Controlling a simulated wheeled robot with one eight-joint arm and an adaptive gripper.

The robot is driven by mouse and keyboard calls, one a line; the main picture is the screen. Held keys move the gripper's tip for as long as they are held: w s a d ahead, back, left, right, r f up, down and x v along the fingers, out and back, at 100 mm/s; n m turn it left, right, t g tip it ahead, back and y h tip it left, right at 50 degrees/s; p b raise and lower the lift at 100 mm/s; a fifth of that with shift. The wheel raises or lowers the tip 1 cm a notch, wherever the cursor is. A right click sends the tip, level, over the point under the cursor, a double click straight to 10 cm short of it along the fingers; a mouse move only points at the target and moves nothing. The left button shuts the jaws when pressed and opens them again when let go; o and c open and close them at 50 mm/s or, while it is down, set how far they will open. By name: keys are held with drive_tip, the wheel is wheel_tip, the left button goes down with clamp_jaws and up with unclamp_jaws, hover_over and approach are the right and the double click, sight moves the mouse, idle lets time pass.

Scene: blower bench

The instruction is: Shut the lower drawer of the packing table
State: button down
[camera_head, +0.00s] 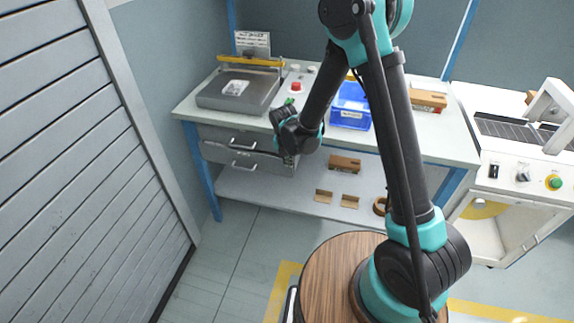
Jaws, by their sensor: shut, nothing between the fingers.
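The packing table (455,146) has a pale top and blue legs. Two grey drawers hang under its left part. The lower drawer (218,156) has a bar handle (243,165) and its front stands somewhat forward of the upper drawer (215,134), so it looks partly open. My gripper (289,160) points down by the right end of the lower drawer's front, with its fingers shut and empty. My wrist hides part of the drawers' right end. I cannot tell whether the fingers touch the drawer.
On the tabletop are a grey sealing machine (240,88), a blue bin (350,106) and a cardboard box (428,100). The lower shelf (262,190) holds a brown box (345,163) and small cartons. A slatted shutter (75,150) stands left, a white machine (510,185) right.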

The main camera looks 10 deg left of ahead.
drive_tip(key=shift+w, duration=0.4)
drive_tip(key=shift+w, duration=0.1)
drive_tip(key=shift+w+d+r, duration=0.1)
drive_tip(key=shift+w+d, duration=0.05)
drive_tip(key=shift+w, duration=1.15)
